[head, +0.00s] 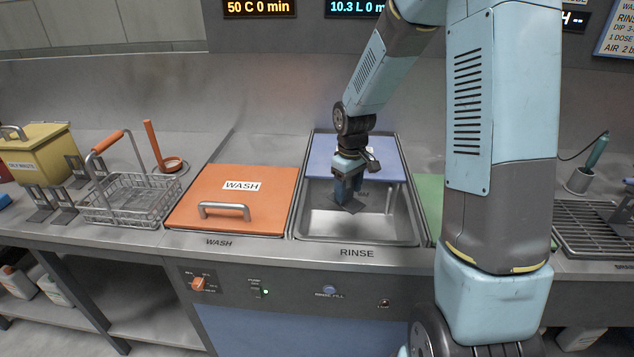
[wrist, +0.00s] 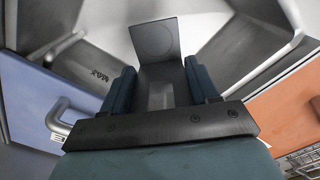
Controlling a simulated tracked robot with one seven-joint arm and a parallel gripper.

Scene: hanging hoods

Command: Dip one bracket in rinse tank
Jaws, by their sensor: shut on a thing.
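My gripper (head: 347,188) is over the open front part of the rinse tank (head: 342,226), pointing down. It is shut on a grey metal bracket (wrist: 158,42), whose flat plate with a round mark shows beyond the fingers in the wrist view. In the head view the bracket (head: 352,205) is small and dark below the fingers, inside the outline of the tank opening. I cannot tell whether it touches liquid or the tank floor. The blue rinse lid (head: 385,165) covers the back part of the tank; its handle shows in the wrist view (wrist: 58,118).
The orange wash lid (head: 240,190) lies closed to the left, with a wire basket (head: 130,196) beside it. More brackets (head: 42,205) stand at the far left near a yellow bin (head: 35,155). A green lid (head: 428,195) and a drain rack (head: 590,225) are to the right.

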